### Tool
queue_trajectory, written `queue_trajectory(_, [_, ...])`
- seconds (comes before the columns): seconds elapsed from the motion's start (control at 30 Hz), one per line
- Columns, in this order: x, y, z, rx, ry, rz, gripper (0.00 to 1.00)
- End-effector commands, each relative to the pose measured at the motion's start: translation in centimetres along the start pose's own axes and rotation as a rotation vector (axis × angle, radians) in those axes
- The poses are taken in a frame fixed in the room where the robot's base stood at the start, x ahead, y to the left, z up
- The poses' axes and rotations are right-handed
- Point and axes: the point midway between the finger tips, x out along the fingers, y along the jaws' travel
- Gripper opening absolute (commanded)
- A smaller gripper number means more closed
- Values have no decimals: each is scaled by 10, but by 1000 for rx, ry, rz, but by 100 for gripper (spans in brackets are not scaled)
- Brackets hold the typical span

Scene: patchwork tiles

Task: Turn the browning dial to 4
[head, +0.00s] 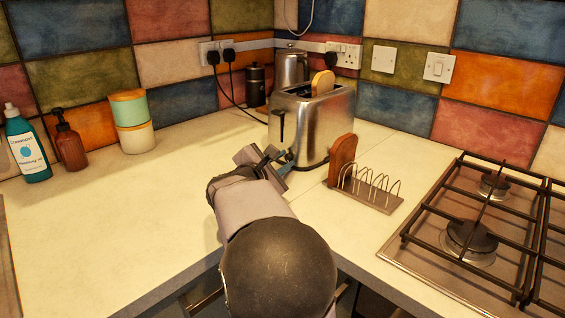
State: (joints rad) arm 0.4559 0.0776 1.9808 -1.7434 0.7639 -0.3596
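The steel toaster (318,125) stands on the worktop in the corner. A slice of bread (322,83) sticks up out of its top. A dark lever (282,124) shows on its left end face. The browning dial cannot be made out; the low part of that end face is partly behind my gripper. My gripper (275,158) is right at the toaster's near left end, low over the worktop. Its fingers are small and partly overlapped, so I cannot tell how far they are apart or whether they touch the toaster.
A wire toast rack (372,195) with a brown slice (342,158) stands close to the right of my gripper. The gas hob (470,235) is further right. A kettle (291,68) and dark canister (255,86) are behind. The worktop at left is clear (120,215).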

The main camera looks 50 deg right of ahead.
Motion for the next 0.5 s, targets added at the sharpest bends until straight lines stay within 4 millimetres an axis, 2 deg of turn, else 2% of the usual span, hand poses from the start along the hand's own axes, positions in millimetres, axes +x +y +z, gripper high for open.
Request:
queue_trajectory(0.03, [0, 1, 0, 0, 0, 1, 32])
queue_trajectory(0.07, [0, 1, 0, 0, 0, 1, 36])
queue_trajectory(0.37, [-1, 0, 0, 0, 0, 1, 36])
queue_trajectory(0.5, [-8, 1, 0, 0, 1, 2, 36])
